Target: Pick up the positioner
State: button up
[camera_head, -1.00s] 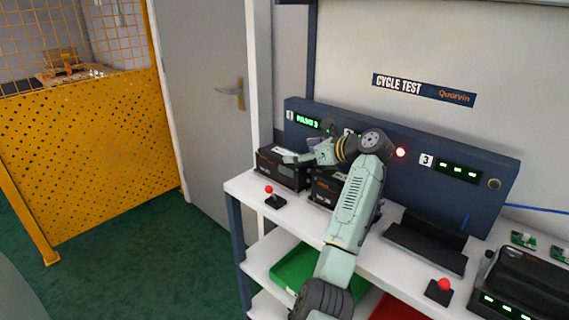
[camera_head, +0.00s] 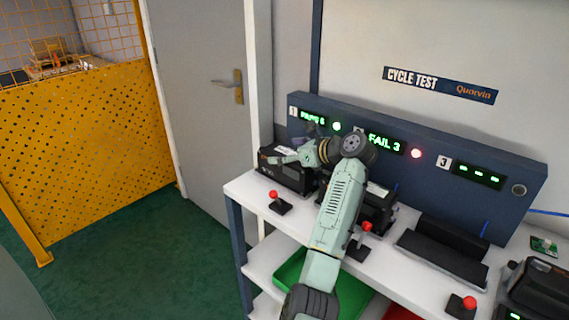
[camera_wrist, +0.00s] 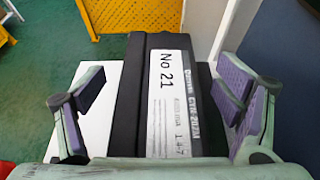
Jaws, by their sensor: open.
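A black positioner (camera_head: 287,177) sits at bay 1, at the left end of the test bench. In the wrist view this black box (camera_wrist: 138,95) carries a white label with "No 21". My gripper (camera_head: 292,156) is over it, with its fingers apart. In the wrist view my gripper's purple-padded fingers (camera_wrist: 158,108) stand on either side of the box, with clear gaps showing. Whether the fingertips are below its top is hard to tell. A second black positioner (camera_head: 378,212) is at bay 2, partly hidden by my arm.
The blue panel (camera_head: 440,160) behind has lit displays; bay 2 reads "FAIL 3" and bay 3 shows dashes. Bay 3's black cradle (camera_head: 445,250) is empty. Red-knobbed levers (camera_head: 275,200) stand along the white bench's front. A green tray (camera_head: 345,297) is on the shelf below.

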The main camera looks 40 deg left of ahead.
jog(key=shift+d, duration=0.15)
jog(key=shift+c, duration=0.5)
jog(key=shift+s, duration=0.1)
jog(key=c, duration=1.8)
jog(key=shift+r, duration=0.15)
grip_shut()
jog(key=shift+r, duration=0.15)
